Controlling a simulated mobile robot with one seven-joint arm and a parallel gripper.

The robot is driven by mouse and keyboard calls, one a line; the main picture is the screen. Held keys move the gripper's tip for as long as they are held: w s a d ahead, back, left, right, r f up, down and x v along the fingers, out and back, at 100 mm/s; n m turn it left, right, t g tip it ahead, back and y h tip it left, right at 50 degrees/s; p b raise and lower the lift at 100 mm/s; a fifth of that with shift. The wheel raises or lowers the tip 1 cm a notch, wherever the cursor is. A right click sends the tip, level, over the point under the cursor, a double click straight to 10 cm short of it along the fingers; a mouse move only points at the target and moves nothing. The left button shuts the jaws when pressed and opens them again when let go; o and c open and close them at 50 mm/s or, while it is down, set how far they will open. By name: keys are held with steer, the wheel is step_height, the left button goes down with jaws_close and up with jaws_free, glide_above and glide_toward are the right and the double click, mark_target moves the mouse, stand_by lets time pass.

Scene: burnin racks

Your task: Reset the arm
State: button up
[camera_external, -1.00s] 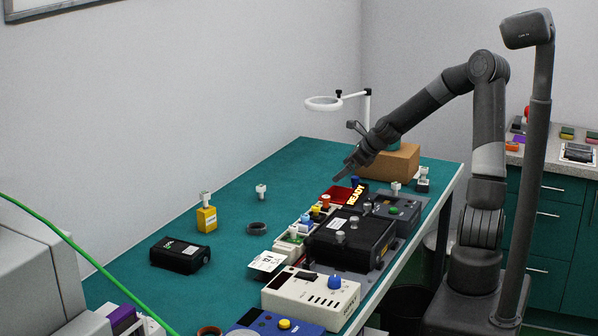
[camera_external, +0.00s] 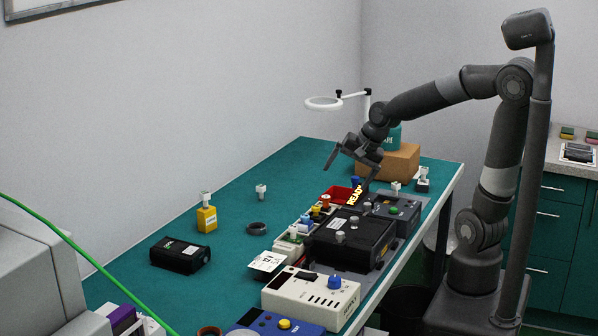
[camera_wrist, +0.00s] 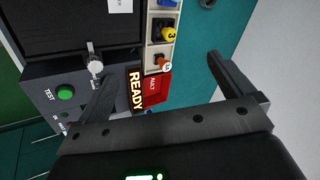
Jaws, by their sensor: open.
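My gripper (camera_external: 348,170) is open and empty above the far part of the green bench (camera_external: 283,168). In the wrist view my gripper (camera_wrist: 155,75) shows its two fingers spread wide with nothing between them. Below it lie a red tray or panel (camera_external: 337,194) and a lit READY sign (camera_external: 355,194). The READY sign (camera_wrist: 136,92) and a red FAULT panel (camera_wrist: 157,88) also show in the wrist view. My arm is bent, with the elbow raised.
A black rack unit (camera_external: 350,240) stands near the front edge, beside a row of coloured knobs. A cardboard box (camera_external: 400,163) and a ring lamp (camera_external: 323,103) stand behind my gripper.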

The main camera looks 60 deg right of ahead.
steer(key=s+a+r+n, duration=0.1)
steer(key=s+r+n, duration=0.1)
steer(key=s+n, duration=0.4)
steer(key=s+a+r+n, duration=0.1)
steer(key=s+r+n, duration=0.1)
steer(key=s+n, duration=0.5)
steer(key=shift+s+a+r, duration=0.15)
steer(key=shift+s+r, duration=0.15)
steer(key=shift+s, duration=0.85)
steer(key=shift+o, duration=0.2)
steer(key=shift+s+n, duration=0.3)
steer(key=shift+n, duration=0.1)
